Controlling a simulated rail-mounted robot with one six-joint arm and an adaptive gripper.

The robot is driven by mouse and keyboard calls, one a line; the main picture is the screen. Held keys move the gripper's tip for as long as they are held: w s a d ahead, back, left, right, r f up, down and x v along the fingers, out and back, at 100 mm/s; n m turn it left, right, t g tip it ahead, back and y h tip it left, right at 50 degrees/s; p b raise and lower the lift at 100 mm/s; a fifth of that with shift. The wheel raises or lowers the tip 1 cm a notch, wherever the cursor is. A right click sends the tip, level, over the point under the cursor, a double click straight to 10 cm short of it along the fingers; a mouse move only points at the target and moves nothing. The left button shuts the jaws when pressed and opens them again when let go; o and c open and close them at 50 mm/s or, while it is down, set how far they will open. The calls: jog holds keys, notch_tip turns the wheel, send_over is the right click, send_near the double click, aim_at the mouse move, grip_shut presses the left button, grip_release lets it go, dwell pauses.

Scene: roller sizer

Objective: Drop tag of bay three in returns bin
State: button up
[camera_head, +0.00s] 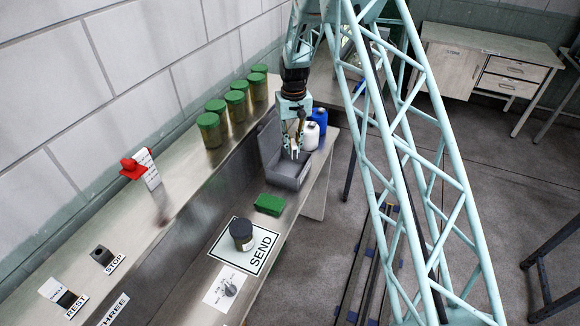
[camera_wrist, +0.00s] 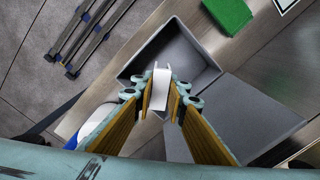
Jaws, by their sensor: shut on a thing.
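My gripper (camera_head: 293,151) points down over the open grey bin (camera_head: 291,183) on the bench. In the wrist view, my gripper (camera_wrist: 161,98) is shut on a small white tag (camera_wrist: 162,82), held upright between the fingertips. The bin (camera_wrist: 197,48) lies beneath and beyond the tag in that view, and its visible floor looks empty. The tag appears over the bin's near side; its height above the floor is hard to tell. Any writing on the tag is not readable.
Several green-lidded jars (camera_head: 235,105) line the shelf.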

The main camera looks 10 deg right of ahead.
jog(key=shift+f, duration=0.15)
dwell(0.3)
jog(key=shift+f+b, duration=0.6)
jog(key=shift+f, duration=2.25)
jog(key=o, duration=0.8)
jog(key=shift+r, duration=0.1)
notch_tip(320, 180, up, 11)
jog(key=shift+r, duration=0.4)
